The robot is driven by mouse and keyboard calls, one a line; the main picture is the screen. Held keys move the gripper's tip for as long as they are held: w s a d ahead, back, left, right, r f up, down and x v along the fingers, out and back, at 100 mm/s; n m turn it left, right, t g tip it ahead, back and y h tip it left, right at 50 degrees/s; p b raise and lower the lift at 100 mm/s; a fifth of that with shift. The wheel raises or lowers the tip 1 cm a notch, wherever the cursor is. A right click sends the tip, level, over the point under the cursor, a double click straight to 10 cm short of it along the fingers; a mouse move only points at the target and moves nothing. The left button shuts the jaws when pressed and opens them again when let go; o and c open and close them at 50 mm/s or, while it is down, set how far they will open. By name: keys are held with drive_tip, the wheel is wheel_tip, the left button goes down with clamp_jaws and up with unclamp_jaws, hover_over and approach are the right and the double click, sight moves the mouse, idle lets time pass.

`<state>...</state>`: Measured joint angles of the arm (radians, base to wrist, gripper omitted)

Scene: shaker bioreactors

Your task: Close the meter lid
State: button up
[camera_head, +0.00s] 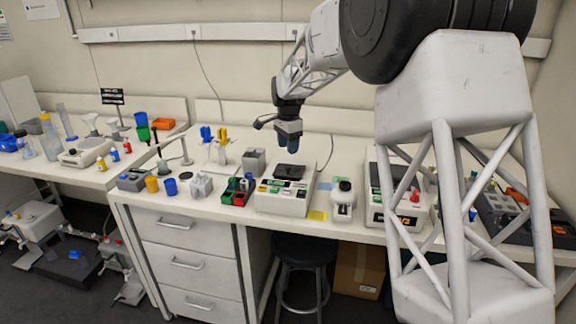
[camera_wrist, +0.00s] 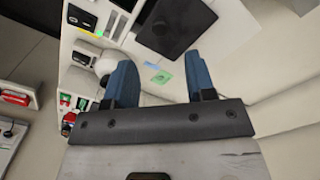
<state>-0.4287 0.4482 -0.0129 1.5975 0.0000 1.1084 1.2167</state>
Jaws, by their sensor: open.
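My gripper (camera_head: 289,146) hangs fingers-down in the head view, above and behind a white benchtop instrument (camera_head: 280,203) with green keys and a dark plate (camera_head: 290,172) on top. A second white instrument (camera_head: 376,214), with a dark top and an orange display, stands to the right, partly hidden by my arm. I cannot tell for sure which is the meter, or how far its lid is open. In the wrist view the blue fingers (camera_wrist: 164,85) are apart with nothing between them. A dark rectangular plate (camera_wrist: 176,28) lies beyond them, apart from the fingers.
A grey block (camera_head: 254,161) and red and green bins (camera_head: 236,193) stand left of the first instrument. A green note (camera_wrist: 162,77) lies on bare bench.

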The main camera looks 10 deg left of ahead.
sight(288, 167)
drive_tip(key=shift+f, duration=0.15)
drive_tip(key=shift+f, duration=3.8)
clamp_jaws()
